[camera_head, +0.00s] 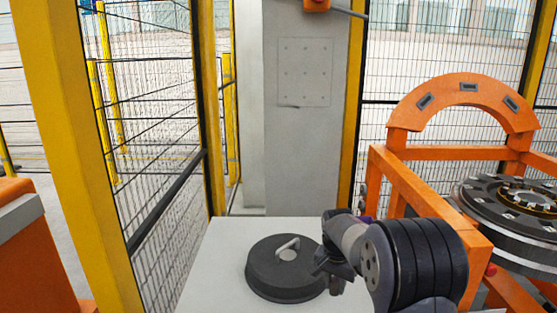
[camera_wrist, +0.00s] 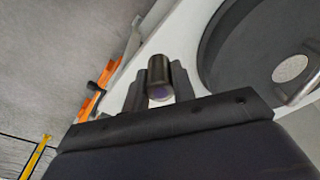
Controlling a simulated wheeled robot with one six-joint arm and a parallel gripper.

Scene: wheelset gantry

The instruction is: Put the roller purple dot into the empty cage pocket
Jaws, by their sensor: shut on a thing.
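My gripper (camera_wrist: 160,82) is shut on a dark cylindrical roller (camera_wrist: 156,70), whose near end shows a purple dot. In the head view my gripper (camera_head: 328,280) hangs over the right side of a white table, beside a round black cover; the roller cannot be made out there. The bearing with its cage (camera_head: 525,198) sits in the orange frame at the right, partly cut off by the picture edge. Which cage pocket is empty cannot be told from here.
The round black cover (camera_head: 285,278) with a metal handle lies on the white table (camera_head: 226,250). The orange frame (camera_head: 386,172) with an arched top stands right of the table. A grey column (camera_head: 303,150) and mesh fencing (camera_head: 155,130) stand behind.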

